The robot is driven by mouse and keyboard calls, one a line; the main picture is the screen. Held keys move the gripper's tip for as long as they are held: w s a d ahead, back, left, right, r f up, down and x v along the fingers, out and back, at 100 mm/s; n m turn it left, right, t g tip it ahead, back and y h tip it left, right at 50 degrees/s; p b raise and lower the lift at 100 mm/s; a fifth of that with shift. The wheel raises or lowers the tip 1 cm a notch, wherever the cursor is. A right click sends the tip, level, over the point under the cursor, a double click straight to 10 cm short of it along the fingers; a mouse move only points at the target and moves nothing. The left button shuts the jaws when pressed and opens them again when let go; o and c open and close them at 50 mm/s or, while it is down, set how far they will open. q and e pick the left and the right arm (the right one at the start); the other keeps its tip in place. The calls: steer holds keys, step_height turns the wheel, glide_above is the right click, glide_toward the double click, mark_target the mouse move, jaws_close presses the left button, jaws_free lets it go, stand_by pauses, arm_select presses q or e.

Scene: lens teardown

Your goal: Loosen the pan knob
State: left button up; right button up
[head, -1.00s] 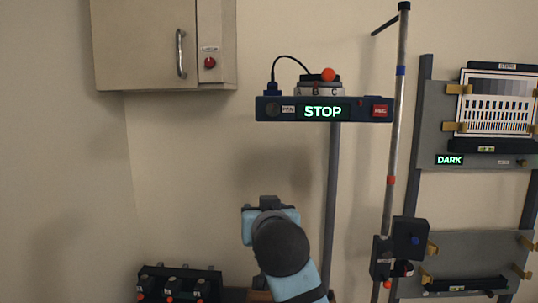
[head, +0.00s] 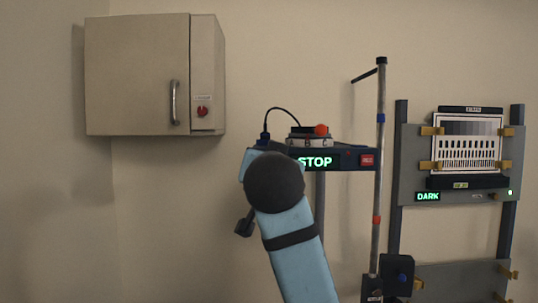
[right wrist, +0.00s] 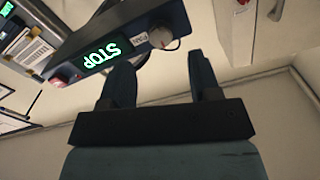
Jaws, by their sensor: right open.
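The pan knob (right wrist: 161,37) is a round grey knob on the dark blue panel beside a small PAN label, seen in the right wrist view. The panel (right wrist: 171,15) has a lit green STOP display (right wrist: 101,55). In the head view the same panel (head: 347,160) shows, but my right arm covers its left end and the knob. My right gripper (right wrist: 161,61) is open and empty. Its two fingers point toward the panel, with the knob ahead of the gap between them and apart from both. My left gripper is not in view.
A beige cabinet (head: 135,75) with a handle and red button hangs at the left. A chart board (head: 467,143) stands farther right.

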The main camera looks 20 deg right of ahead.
steer(key=p+x, duration=0.1)
steer(key=x, duration=0.4)
steer(key=shift+w+d, duration=0.1)
steer(key=shift+w, duration=0.25)
steer(key=shift+c, duration=0.9)
steer(key=c, duration=0.7)
steer(key=shift+c, duration=0.2)
